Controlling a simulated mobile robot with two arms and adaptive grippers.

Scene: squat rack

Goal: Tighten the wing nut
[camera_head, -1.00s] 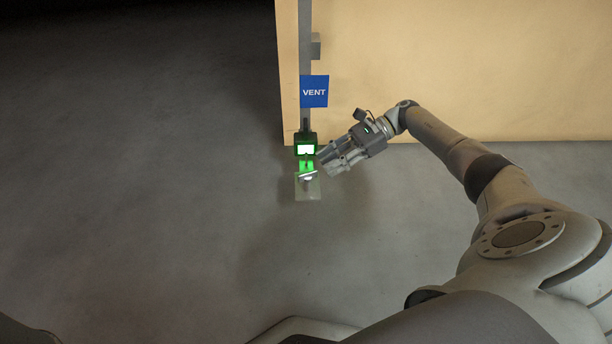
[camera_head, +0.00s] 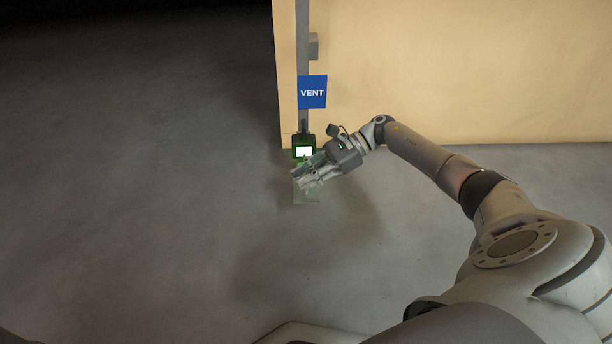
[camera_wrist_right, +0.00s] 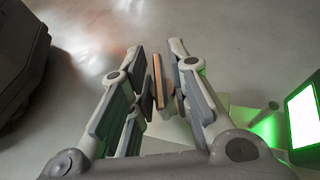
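My right gripper (camera_head: 303,180) is at the bracket below the green-lit box and hides most of what is there in the head view. In the right wrist view the right gripper (camera_wrist_right: 160,55) has its fingers apart. A thin upright plate with a tan edge (camera_wrist_right: 158,80), probably a wing of the wing nut, shows between the fingers. I cannot tell whether the fingers touch it. The wing nut is hidden behind the gripper in the head view. My left gripper is not in view.
The green-lit box with a white screen (camera_head: 304,151) is at the post's foot, close beside the gripper; its screen (camera_wrist_right: 306,115) also shows at the wrist view's right. A blue VENT sign (camera_head: 312,92) hangs above. A tan panel (camera_head: 430,70) stands behind. Floor to the left is clear.

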